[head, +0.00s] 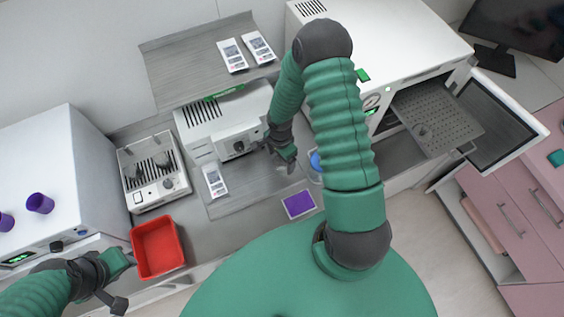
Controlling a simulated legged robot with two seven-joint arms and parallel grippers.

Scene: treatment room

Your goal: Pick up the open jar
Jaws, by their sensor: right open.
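I cannot pick out an open jar with certainty. A purple cup-like container (40,203) lies tilted on top of the white cabinet at the left, and a second purple one (5,222) is cut off by the left edge. A round blue thing (316,160) is partly hidden behind my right arm. My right gripper (279,163) is open and empty over the counter, in front of the white sealing device and left of the blue thing. My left gripper (125,283) is at the lower left, beside the red bin, with its fingers apart and nothing visible between them.
A red bin (134,250) stands on the grey counter. A white device (145,195), the sealing device (205,118) and a purple-faced card (299,204) are nearby. An autoclave (400,30) has its door (505,125) open and a perforated tray (440,115) pulled out. Pink drawers are at right.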

